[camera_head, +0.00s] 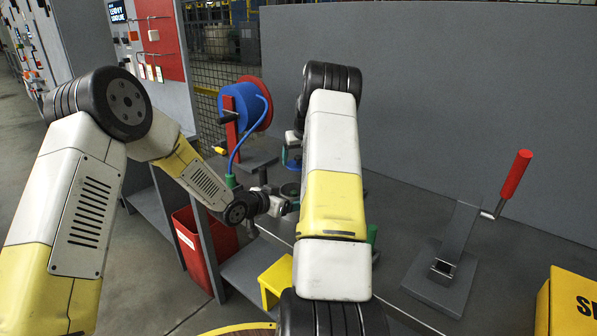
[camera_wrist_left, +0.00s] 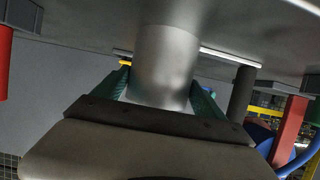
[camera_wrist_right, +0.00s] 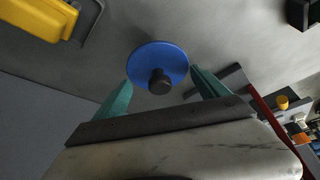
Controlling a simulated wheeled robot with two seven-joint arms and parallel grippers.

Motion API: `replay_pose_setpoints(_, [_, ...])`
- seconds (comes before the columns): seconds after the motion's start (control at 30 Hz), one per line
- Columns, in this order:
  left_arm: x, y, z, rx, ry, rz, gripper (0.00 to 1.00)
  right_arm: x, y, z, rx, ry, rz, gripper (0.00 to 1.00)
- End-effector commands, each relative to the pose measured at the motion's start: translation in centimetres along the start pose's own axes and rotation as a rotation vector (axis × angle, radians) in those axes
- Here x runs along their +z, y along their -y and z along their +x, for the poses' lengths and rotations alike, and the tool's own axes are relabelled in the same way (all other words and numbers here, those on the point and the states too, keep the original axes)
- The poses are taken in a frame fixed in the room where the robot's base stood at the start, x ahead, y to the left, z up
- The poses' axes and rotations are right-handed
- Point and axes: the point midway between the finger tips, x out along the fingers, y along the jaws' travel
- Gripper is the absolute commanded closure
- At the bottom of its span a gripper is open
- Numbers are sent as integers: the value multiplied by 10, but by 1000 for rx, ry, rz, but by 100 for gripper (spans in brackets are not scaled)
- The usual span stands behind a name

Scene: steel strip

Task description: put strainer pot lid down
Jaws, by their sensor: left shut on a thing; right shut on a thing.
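The blue round lid (camera_wrist_right: 150,58) with a dark knob (camera_wrist_right: 159,82) shows in the right wrist view. My right gripper (camera_wrist_right: 161,78) has its green fingers on either side of the lid and is shut on it. In the head view the lid (camera_head: 293,166) is small and partly hidden by my right arm. The metal strainer pot (camera_wrist_left: 166,60) is a grey cylinder between the green fingers of my left gripper (camera_wrist_left: 160,92), which is shut on it. In the head view the pot's dark round top (camera_head: 290,189) shows just below the lid, by my left gripper (camera_head: 284,207).
A blue and red hose reel (camera_head: 246,103) stands behind. A grey stand with a red-handled lever (camera_head: 514,174) is on the right of the bench. A yellow box (camera_head: 573,305) is at the lower right, a yellow stool-like block (camera_head: 276,280) in front, and a red bin (camera_head: 202,255) at left.

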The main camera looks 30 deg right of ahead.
Motion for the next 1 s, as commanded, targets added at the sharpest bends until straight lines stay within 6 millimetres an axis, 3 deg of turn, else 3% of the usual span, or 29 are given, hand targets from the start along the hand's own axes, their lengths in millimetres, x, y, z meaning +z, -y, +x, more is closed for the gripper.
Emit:
replay_pose_setpoints(0.33, [4,0,0,0,7,-2,75,20,-1,42,0,1,2,60])
replay_pose_setpoints(0.73, [4,0,0,0,7,-3,75,22,-1,48,1,0,1,60])
replay_pose_setpoints(0.77, [4,0,0,0,7,-3,75,21,-1,48,1,-1,1,10])
replay_pose_setpoints(0.8, [4,0,0,0,7,-3,75,21,-1,48,1,-1,1,2])
replay_pose_setpoints(1.0, [4,0,0,0,7,-3,75,21,-1,47,1,-1,1,0])
